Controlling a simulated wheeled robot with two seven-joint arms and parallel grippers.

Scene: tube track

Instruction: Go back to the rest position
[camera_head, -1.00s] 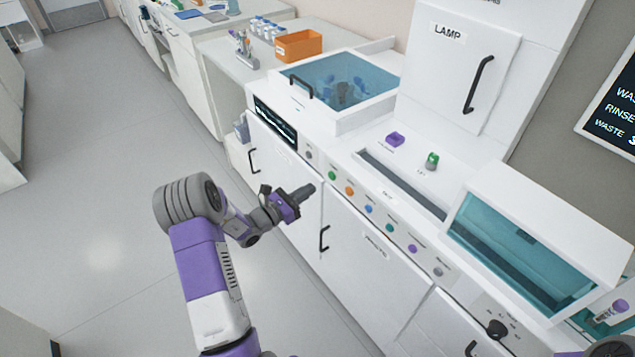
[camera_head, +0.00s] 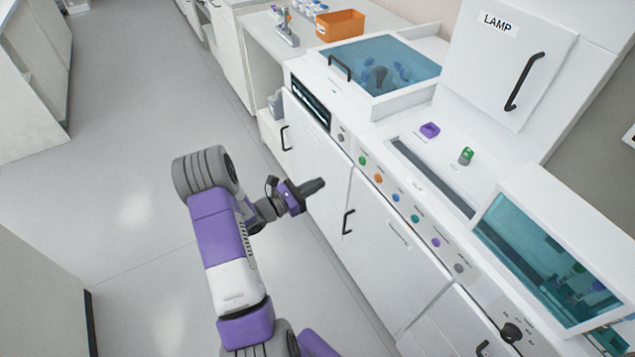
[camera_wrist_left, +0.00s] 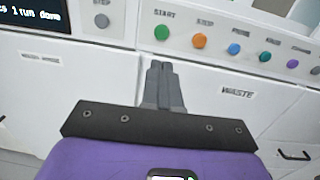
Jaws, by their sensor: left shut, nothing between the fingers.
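My left gripper (camera_head: 314,187) is shut and empty. It hangs in front of the white cabinet doors, below the row of coloured buttons, with its fingers pointing at the machine. In the left wrist view its two dark fingers (camera_wrist_left: 160,84) lie together, just below the front panel and left of the WASTE label. My left arm comes up from the bottom of the head view, bent at the elbow over the floor. My right gripper is not in view.
The white machine (camera_head: 400,300) fills the right side, with a blue-lidded basin (camera_head: 385,62), a LAMP door (camera_head: 505,70) and a glass-fronted box (camera_head: 545,262). A purple block (camera_head: 430,130) and a green-topped item (camera_head: 466,156) sit on top. The grey floor (camera_head: 130,150) to the left is clear.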

